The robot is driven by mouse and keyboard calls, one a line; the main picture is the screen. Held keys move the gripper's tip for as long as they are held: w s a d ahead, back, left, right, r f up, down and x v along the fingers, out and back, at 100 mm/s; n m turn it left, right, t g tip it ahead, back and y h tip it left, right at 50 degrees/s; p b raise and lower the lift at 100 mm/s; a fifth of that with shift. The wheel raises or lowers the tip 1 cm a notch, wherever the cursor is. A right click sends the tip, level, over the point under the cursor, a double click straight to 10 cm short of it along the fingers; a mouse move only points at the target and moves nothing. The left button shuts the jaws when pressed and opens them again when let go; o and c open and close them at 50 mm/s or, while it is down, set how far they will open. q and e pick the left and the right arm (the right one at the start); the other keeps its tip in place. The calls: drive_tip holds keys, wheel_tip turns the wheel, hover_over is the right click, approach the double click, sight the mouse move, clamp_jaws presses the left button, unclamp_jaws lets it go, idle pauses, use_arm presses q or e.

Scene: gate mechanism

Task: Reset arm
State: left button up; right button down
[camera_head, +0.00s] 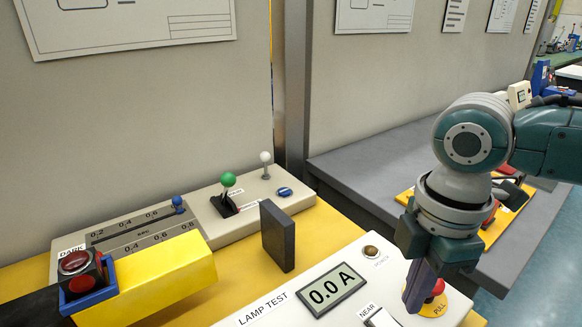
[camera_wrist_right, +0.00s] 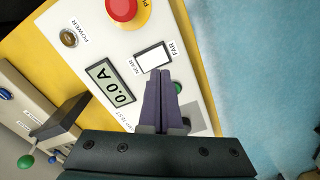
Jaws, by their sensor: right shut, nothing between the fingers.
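My right arm (camera_head: 470,150) comes in from the right in the head view. Its gripper (camera_head: 416,292) points down over the right part of the lamp test panel (camera_head: 230,322). Its dark fingers are together with nothing between them. In the right wrist view the gripper (camera_wrist_right: 165,85) shows over the panel beside the white NEAR/FAR switch (camera_wrist_right: 152,57). The red PULL knob (camera_head: 438,286) is partly covered by the fingers in the head view; in the wrist view the knob (camera_wrist_right: 122,8) is apart from them. My left gripper does not show.
A display (camera_head: 333,290) reads 0.0 A. A dark upright plate (camera_head: 278,236) stands on the yellow table. Behind it is a panel with a green-knobbed lever (camera_head: 228,180) and a white-knobbed lever (camera_head: 266,158). A yellow block (camera_head: 165,275) and a red button (camera_head: 75,262) are at left.

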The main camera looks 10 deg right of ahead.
drive_tip(key=s+a+r+m+t+y+p, duration=0.4)
drive_tip(key=s+a+m, duration=0.3)
drive_tip(key=s+a, duration=0.45)
drive_tip(key=s+d+r+m+h+p, duration=0.3)
drive_tip(key=s+d+r+m+h, duration=0.15)
drive_tip(key=d+r+m, duration=0.35)
wheel_tip(320, 180, up, 34)
drive_tip(key=p, duration=3.5)
drive_tip(key=shift+d+n+y+p, duration=0.15)
drive_tip(key=shift+n+y+p, duration=0.15)
drive_tip(key=shift+y+p, duration=0.05)
